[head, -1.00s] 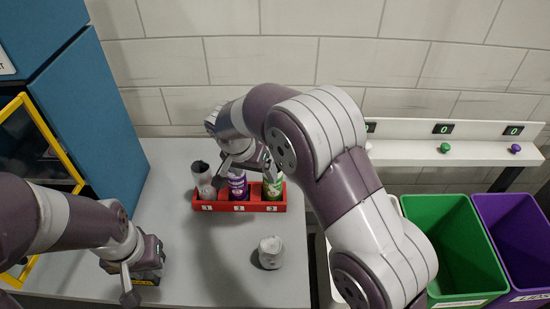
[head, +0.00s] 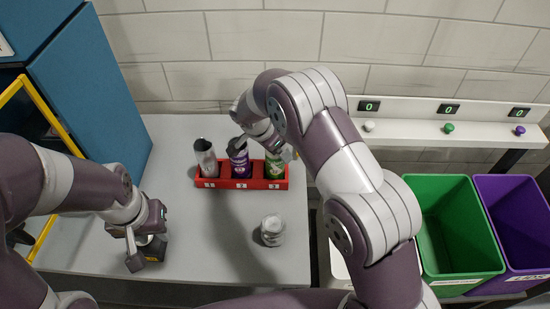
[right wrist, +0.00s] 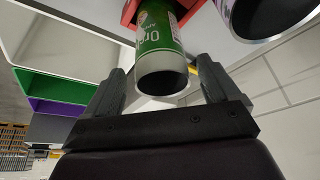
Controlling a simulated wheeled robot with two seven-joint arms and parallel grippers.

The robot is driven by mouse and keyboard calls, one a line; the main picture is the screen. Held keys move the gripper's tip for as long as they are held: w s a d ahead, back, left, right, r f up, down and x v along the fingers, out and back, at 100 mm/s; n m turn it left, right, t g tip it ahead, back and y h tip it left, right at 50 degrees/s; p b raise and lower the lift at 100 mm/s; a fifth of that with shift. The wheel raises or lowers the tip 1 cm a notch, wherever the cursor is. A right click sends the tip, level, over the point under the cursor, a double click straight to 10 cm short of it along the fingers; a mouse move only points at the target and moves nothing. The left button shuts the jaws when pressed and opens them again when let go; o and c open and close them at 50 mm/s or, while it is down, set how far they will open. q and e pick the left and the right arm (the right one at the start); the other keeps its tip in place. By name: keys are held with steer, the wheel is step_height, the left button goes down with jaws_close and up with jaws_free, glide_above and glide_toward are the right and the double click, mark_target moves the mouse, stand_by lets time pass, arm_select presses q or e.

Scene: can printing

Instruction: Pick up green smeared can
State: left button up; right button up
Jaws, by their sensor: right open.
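The green can (head: 274,166) stands in the right slot of the red holder (head: 212,184). In the right wrist view the green can (right wrist: 161,50) shows its dark open end, in line with the gap between my right fingers. My right gripper (right wrist: 160,88) is open, with a finger on each side of the can's near end. I see no finger closed on it. In the head view my right gripper (head: 284,148) is mostly hidden behind its own wrist. My left gripper (head: 142,250) is over the table's front left; its finger gap is unclear.
A white can (head: 206,158) and a purple can (head: 239,160) stand in the other slots. Another white can (head: 272,230) stands on the grey table (head: 215,245). Green (head: 455,270) and purple (head: 520,245) bins are at right, a blue cabinet (head: 95,110) at left.

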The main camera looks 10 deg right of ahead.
steer(key=x, duration=0.3)
steer(key=shift+w, duration=0.2)
steer(key=shift+s+r, duration=0.15)
steer(key=c, duration=1.2)
steer(key=shift+c, duration=0.5)
arm_select(q)
steer(key=shift+w+r, duration=0.1)
steer(key=shift+r, duration=0.55)
steer(key=shift+f, duration=0.1)
arm_select(e)
steer(key=shift+r, duration=0.1)
